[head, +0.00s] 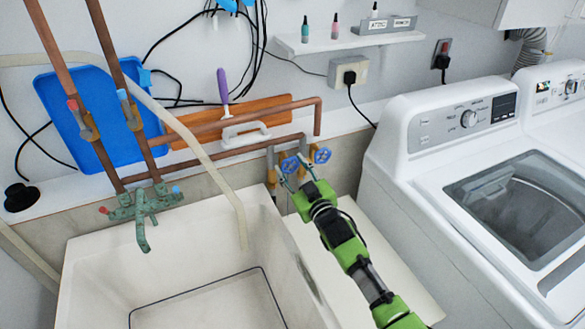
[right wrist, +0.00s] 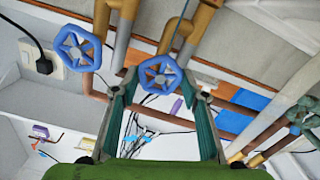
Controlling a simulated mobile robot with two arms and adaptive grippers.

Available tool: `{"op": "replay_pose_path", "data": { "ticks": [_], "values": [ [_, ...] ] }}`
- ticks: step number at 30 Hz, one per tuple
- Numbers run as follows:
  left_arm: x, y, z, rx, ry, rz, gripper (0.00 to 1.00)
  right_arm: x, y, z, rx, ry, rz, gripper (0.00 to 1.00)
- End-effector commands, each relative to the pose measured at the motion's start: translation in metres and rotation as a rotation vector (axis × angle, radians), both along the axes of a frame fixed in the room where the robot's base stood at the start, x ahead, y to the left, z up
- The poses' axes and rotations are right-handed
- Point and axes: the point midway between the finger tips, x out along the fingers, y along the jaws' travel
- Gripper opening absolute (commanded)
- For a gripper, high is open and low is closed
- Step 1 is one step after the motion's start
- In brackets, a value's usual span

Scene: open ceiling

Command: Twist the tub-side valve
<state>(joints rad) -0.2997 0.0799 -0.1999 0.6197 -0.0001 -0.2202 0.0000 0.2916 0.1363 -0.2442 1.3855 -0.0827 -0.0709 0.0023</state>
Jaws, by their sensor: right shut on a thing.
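The tub-side valve (head: 290,164) is a blue round handwheel on a pipe behind the right rim of the tub. My right gripper (head: 295,172) reaches up to it from the lower right. In the right wrist view the same valve (right wrist: 161,73) sits between the two fingertips of my right gripper (right wrist: 161,85), which is shut on it. A second blue valve (head: 321,155) is just to its right in the head view; it shows at the left in the right wrist view (right wrist: 78,47), outside the fingers. My left gripper is not in view.
The white tub (head: 85,270) with a green faucet (head: 142,208) is at left. A white washing machine (head: 400,180) stands close at right of my arm. Copper pipes (head: 265,105) run above the valves. A hose (head: 190,140) hangs into the tub.

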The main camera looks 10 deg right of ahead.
Motion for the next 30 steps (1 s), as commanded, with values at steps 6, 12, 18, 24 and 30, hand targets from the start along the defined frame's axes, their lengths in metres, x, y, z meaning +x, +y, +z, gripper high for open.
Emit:
{"op": "replay_pose_path", "data": {
  "ticks": [6,12,18,24,30],
  "values": [
    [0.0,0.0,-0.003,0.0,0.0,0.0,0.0,0.0,0.001,-0.001,-0.202,-0.039,0.0,0.19],
    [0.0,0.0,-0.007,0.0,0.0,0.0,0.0,0.0,0.001,-0.002,-0.39,-0.076,0.0,0.19],
    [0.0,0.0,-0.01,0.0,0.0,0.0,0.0,0.0,0.001,-0.003,-0.576,-0.112,-0.001,0.19],
    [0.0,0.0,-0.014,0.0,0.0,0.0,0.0,0.0,0.002,-0.003,-0.764,-0.148,0.0,0.19],
    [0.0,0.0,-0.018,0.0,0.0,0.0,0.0,0.0,0.002,-0.003,-0.949,-0.185,-0.001,0.19]
  ]
}}
